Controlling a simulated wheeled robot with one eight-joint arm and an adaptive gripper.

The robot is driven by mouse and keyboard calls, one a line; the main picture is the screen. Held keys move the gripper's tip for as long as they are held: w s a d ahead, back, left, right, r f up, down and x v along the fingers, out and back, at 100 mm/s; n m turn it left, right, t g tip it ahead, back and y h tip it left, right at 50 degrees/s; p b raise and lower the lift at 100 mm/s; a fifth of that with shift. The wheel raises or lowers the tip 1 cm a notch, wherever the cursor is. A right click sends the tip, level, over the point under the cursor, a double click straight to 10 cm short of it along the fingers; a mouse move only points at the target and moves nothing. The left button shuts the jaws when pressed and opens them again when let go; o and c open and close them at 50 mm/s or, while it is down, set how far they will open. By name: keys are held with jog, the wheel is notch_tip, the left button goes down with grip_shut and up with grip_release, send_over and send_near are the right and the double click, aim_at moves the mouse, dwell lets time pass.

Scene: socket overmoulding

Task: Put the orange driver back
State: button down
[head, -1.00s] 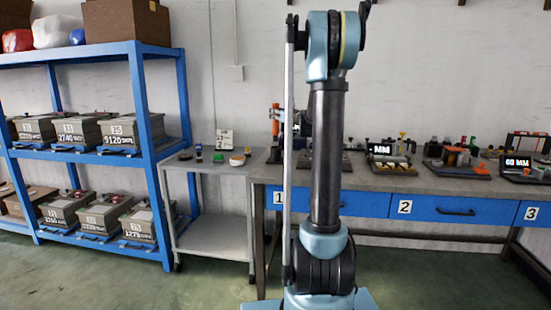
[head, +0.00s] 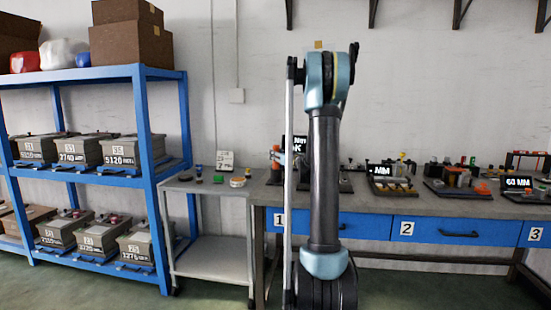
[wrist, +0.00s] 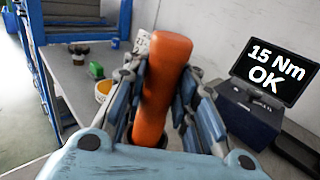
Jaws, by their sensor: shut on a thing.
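The orange driver (wrist: 163,85) stands near upright in the wrist view, between the fingers of my gripper (wrist: 160,100). The blue-grey fingers are closed on it from both sides. In the head view my arm hides most of the gripper. A small orange part (head: 276,152) shows left of the arm there; I cannot tell whether it is the driver.
A dark screen reading "15 Nm OK" (wrist: 272,72) stands right of my gripper. A grey trolley (head: 212,187) with small items is at the bench's left end. The blue shelf (head: 148,150) holds grey boxes. Several fixtures crowd the workbench (head: 375,208).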

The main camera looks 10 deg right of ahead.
jog(key=c, duration=1.3)
grip_release()
jog(key=shift+s, duration=0.1)
jog(key=v, duration=1.2)
jog(key=s+a+f+n+g+h, duration=0.1)
jog(key=s+a+f+n+g, duration=0.3)
jog(key=s+a+n, duration=0.55)
jog(key=s+a+f+n+g, duration=0.4)
jog(key=s+n, duration=0.3)
jog(key=s, duration=0.5)
jog(key=s+d+f+n+g+h, duration=0.2)
jog(key=s+f+n, duration=0.2)
jog(key=s, duration=0.4)
jog(key=s+d+f+n+g+h, duration=0.1)
jog(key=s+d+f+n+h, duration=0.2)
jog(key=s, duration=0.5)
jog(key=s+d+f+n+g+h, duration=0.2)
jog(key=s+d+f+n, duration=0.1)
jog(key=s+f+n, duration=0.2)
jog(key=s+n, duration=0.2)
jog(key=s, duration=0.1)
jog(key=shift+s+f+g, duration=0.2)
jog(key=shift+s+g, duration=0.1)
